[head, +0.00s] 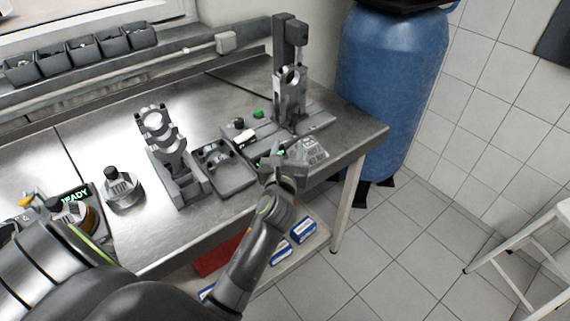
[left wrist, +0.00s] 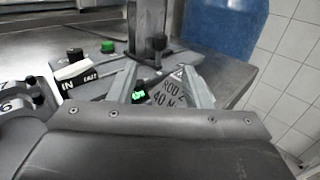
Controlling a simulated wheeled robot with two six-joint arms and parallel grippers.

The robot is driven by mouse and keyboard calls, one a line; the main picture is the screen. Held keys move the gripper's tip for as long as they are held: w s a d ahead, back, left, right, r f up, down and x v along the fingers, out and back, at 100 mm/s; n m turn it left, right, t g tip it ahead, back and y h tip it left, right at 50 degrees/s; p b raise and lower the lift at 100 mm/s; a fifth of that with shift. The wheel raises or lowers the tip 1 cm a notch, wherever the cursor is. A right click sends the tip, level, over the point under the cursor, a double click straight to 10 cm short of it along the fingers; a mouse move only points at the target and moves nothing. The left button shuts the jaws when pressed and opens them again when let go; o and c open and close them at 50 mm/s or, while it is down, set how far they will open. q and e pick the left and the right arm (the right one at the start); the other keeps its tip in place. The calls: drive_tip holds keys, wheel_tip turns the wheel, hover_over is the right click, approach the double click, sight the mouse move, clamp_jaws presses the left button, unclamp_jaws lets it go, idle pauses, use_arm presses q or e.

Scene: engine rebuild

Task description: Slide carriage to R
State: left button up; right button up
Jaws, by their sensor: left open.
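A grey press-like fixture (head: 290,85) with a tall column stands on a flat base (head: 318,124) at the right end of the bench; its column also shows in the left wrist view (left wrist: 147,28). A small block with a white label (left wrist: 76,72) reading "IN" sits at the base's left side. I cannot tell which part is the carriage, and I see no clear R mark. My left gripper (head: 280,157) is open at the front of the base.
Green (head: 258,113) and black (head: 239,122) knobs stand on the base. A grey tray (head: 235,180) and a stepped cradle (head: 170,150) are left of it. A weight marked "TOP" (head: 123,188) stands further left. A blue tank (head: 390,85) is beyond the bench's right edge.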

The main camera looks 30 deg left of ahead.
use_arm(q)
drive_tip(key=v, duration=0.5)
drive_tip(key=shift+s+d, duration=0.15)
drive_tip(key=shift+s, duration=0.2)
